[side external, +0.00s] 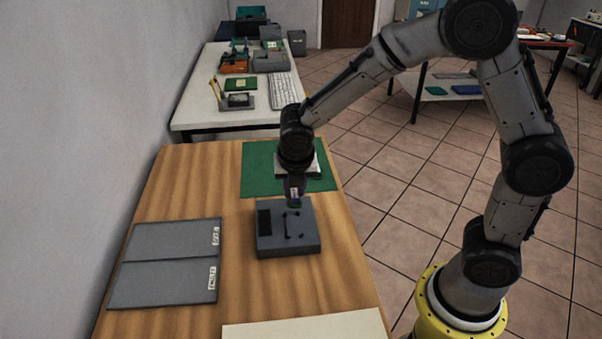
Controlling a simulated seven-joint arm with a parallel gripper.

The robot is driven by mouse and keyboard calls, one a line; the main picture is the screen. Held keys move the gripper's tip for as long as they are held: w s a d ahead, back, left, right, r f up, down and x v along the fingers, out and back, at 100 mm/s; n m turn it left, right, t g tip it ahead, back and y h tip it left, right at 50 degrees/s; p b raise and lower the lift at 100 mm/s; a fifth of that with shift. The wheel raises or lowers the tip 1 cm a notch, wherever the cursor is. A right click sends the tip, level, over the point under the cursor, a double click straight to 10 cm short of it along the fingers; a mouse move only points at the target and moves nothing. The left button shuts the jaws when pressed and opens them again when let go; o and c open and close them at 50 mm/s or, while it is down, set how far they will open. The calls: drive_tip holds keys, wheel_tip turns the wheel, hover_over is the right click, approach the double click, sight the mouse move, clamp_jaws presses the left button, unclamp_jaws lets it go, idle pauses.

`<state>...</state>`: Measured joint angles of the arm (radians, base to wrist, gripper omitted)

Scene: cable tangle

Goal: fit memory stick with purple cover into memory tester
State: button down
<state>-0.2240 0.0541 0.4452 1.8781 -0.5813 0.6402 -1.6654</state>
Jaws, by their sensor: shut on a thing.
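The memory tester (272,245) is a grey box on the wooden table, with a dark panel at its left and a slot with dark latches on top. My gripper (294,195) points down over the tester's far edge. It is shut on the memory stick (295,204), whose small green lower part shows beneath the fingers. A dark purplish patch shows around the fingers; cover and fingers are hard to tell apart. The stick appears above the slot's far end; whether it touches the tester cannot be told.
A green mat (255,170) lies behind the tester, with a pale box (312,167) on it partly hidden by my gripper. A grey two-part labelled tray (165,262) lies at left. A cream sheet (310,328) is at the front edge. Bare wood separates them.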

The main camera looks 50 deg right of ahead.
sight(293, 223)
drive_tip(key=shift+a, duration=0.3)
drive_tip(key=shift+f, duration=3.75)
drive_tip(key=shift+f, duration=0.6)
drive_tip(key=c, duration=0.6)
unclamp_jaws()
drive_tip(key=v, duration=1.4)
drive_tip(key=shift+f, duration=0.1)
